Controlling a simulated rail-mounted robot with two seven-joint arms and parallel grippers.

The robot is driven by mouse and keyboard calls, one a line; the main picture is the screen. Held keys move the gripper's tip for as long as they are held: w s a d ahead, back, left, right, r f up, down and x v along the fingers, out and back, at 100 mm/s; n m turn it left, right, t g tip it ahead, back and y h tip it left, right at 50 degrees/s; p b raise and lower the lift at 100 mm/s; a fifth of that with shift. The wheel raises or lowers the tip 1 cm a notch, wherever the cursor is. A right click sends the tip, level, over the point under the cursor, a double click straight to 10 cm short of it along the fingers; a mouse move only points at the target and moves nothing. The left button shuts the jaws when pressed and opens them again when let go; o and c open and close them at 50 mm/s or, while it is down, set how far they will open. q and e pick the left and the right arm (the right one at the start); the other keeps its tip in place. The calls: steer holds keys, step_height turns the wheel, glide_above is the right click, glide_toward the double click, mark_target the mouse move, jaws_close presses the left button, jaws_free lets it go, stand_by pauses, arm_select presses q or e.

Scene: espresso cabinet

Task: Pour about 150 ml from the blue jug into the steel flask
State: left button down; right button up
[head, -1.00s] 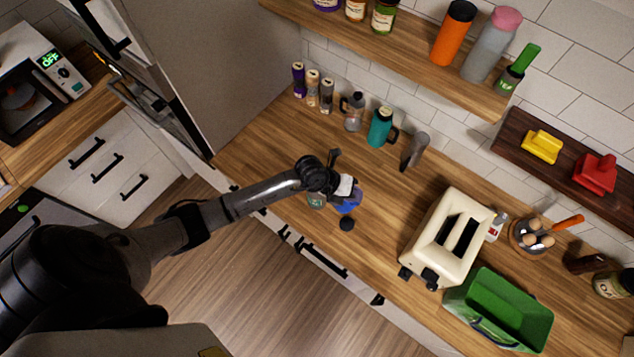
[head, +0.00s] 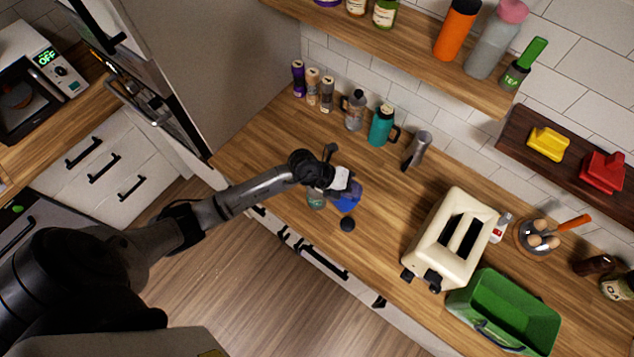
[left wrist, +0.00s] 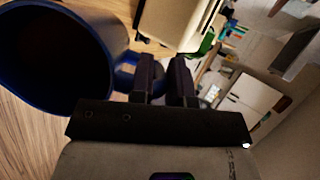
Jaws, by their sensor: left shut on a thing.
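My left gripper (head: 342,180) is shut on the handle of the blue jug (head: 350,200), over the wooden counter. In the left wrist view, the jug (left wrist: 112,72) fills the left side. Its wide mouth faces the camera, its inside is dark, and its handle runs to the fingers (left wrist: 166,75). The gripper partly hides the jug in the head view; I cannot tell its exact tilt or whether it touches the counter. A grey metallic vessel (head: 418,149), which looks like the steel flask, stands by the back wall, right of the teal flask, apart from the jug. My right gripper is not in view.
A small labelled container (head: 316,199) stands close left of the jug, and a black round piece (head: 347,224) lies in front. The teal flask (head: 381,126) and a grey bottle (head: 355,109) stand behind. A cream toaster (head: 448,238) and green bin (head: 503,311) are right.

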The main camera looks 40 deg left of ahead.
arm_select(q)
steer(key=shift+a+r+h+b, duration=0.3)
steer(key=shift+h+b, duration=0.1)
steer(key=shift+b, duration=0.5)
steer(key=shift+a+r, duration=0.1)
steer(key=shift+s+r, duration=0.1)
